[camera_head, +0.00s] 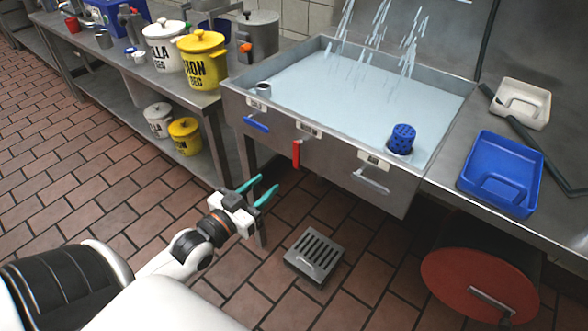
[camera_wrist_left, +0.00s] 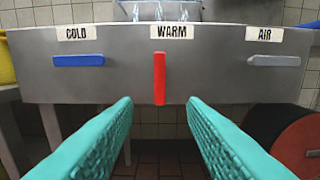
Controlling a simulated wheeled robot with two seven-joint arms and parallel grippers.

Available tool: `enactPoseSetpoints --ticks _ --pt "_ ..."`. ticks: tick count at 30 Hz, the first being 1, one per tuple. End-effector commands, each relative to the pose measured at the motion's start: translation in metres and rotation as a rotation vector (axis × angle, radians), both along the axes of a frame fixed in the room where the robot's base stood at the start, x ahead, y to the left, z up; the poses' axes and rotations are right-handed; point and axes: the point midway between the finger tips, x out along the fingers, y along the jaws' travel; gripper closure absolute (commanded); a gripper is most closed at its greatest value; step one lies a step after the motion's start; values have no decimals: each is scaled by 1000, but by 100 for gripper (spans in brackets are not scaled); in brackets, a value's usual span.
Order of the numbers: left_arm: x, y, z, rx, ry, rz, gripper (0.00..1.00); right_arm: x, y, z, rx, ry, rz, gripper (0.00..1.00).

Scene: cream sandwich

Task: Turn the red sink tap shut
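The red tap handle (camera_head: 296,154) hangs vertically on the front of the steel sink (camera_head: 318,143), under a label. In the left wrist view the red handle (camera_wrist_left: 159,78) points straight down below the WARM label (camera_wrist_left: 172,31). My left gripper (camera_head: 264,188) is open, its teal fingers apart and empty, in front of and below the handle. In the left wrist view the fingers (camera_wrist_left: 160,120) stand on either side of the handle's line, short of it. Water streams (camera_head: 408,45) fall into the filled basin. My right gripper is not in view.
A blue handle (camera_wrist_left: 79,60) under COLD and a grey handle (camera_wrist_left: 273,60) under AIR lie horizontal. A blue cup (camera_head: 402,139) stands in the sink's corner. A blue tray (camera_head: 500,172) lies on the right counter. A floor drain (camera_head: 315,254) and red disc (camera_head: 478,283) are below.

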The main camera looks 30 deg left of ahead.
Motion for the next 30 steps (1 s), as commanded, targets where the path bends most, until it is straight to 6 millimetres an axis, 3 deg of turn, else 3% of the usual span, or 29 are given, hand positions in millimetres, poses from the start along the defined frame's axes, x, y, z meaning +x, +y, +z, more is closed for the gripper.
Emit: enactPoseSetpoints --ticks 15,21,30 --pt "89 -7 0 -1 0 1 62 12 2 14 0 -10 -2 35" --pt "106 -8 -1 0 1 1 62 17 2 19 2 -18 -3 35" --pt "109 -9 -1 0 3 0 62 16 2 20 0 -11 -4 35"
